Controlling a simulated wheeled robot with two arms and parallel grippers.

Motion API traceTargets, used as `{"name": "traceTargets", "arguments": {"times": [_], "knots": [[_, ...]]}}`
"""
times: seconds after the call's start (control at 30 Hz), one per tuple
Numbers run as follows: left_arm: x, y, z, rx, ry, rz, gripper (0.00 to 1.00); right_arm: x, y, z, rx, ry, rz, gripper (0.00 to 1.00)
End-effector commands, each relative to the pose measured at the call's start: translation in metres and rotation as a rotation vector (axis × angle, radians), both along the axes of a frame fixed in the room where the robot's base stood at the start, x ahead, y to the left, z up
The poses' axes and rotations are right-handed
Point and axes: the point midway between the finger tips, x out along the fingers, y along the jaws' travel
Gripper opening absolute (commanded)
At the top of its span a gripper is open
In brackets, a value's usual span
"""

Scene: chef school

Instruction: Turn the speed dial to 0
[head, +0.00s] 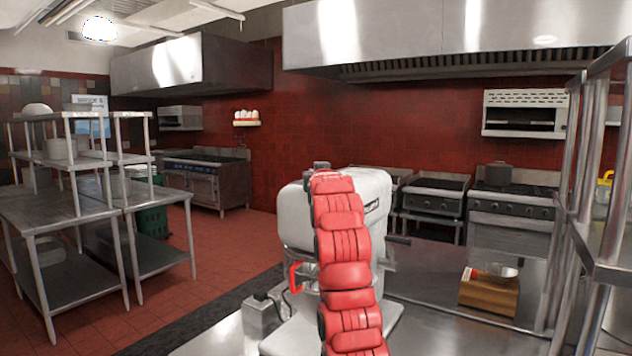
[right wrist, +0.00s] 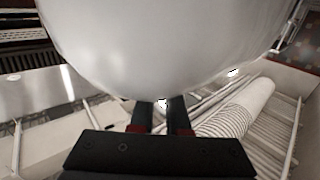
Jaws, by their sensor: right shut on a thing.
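A large pale grey stand mixer (head: 375,190) stands on the steel table in the middle of the head view. My red right arm rises in front of it and hides much of its body. My right gripper (right wrist: 163,104) shows in the right wrist view, with its two dark fingers close together against the underside of the mixer's rounded housing (right wrist: 165,45). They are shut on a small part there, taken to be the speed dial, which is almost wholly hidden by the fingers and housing. The dial's setting cannot be read. My left gripper is not in view.
A steel rack (head: 570,240) rises at the right edge. Some steel table around the box is clear. Steel shelving tables (head: 60,205) stand at left beyond open red floor.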

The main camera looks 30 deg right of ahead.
Motion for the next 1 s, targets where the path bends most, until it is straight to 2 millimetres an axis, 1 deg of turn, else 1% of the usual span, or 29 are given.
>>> {"name": "traceTargets", "arguments": {"times": [0.2,0.23,0.3,0.4,0.77,0.87,1.0], "knots": [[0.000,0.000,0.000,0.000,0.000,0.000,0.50,0.001,0.000,-0.001,0.003,0.003,0.001,0.00],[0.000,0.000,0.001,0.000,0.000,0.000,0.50,0.001,0.000,-0.001,0.003,0.003,0.001,0.16],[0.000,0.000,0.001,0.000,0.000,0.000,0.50,0.001,0.001,-0.001,0.003,0.003,0.001,0.28],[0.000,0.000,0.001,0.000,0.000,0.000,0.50,0.001,0.001,-0.001,0.002,0.002,0.001,0.44],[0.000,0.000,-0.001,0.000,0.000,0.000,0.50,-0.002,0.002,-0.001,0.001,0.000,0.000,0.44],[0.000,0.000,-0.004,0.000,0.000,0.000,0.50,-0.009,0.005,-0.002,0.002,0.001,0.000,0.44],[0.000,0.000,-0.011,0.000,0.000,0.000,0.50,-0.028,0.015,-0.002,0.000,-0.002,0.000,0.44]]}}
